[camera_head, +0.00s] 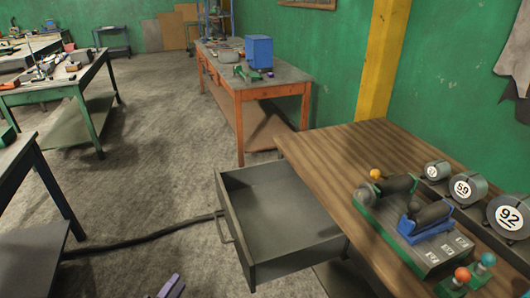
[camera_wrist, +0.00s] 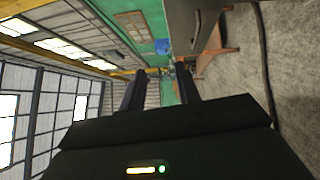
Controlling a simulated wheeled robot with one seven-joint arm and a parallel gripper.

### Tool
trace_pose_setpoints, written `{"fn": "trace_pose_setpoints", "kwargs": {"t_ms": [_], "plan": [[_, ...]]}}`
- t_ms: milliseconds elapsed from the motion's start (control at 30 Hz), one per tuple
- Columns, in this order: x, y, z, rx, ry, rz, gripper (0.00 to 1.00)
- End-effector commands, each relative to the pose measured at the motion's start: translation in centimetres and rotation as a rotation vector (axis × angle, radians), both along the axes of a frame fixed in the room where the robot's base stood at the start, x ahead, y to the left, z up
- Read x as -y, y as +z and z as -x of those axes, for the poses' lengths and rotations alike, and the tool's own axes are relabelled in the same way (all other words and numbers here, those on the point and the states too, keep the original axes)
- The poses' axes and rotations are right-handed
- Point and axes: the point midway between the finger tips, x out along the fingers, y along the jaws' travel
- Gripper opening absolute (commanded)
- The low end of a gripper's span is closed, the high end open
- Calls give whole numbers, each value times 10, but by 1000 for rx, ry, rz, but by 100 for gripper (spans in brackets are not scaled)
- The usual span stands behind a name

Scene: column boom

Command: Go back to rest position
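My gripper (camera_wrist: 160,74) shows in the wrist view with its two dark fingers apart and nothing between them. It points out into the room, and the picture there is turned on its side. In the head view a small purple piece (camera_head: 170,287) shows at the bottom edge; it may be a fingertip of mine, but I cannot tell. The wooden workbench (camera_head: 330,148) stands on the right with its grey drawer (camera_head: 285,215) pulled out. The drawer is empty. It also shows in the wrist view as a grey panel with a handle (camera_wrist: 196,28).
Numbered rollers (camera_head: 474,188), a grey holder block (camera_head: 434,256) and coloured knobs (camera_head: 462,275) stand on the bench. An orange table (camera_head: 275,90) with a blue box (camera_head: 259,52) stands behind. A green table (camera_head: 75,82) is at left. A dark cable (camera_head: 140,238) crosses the floor.

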Motion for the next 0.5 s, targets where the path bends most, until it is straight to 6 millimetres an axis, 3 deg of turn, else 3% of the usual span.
{"fn": "trace_pose_setpoints", "kwargs": {"t_ms": [267, 500], "plan": [[10, 14, -47, -49, 56, -178, 32], [30, 32, -102, -121, 114, -423, 32]]}}
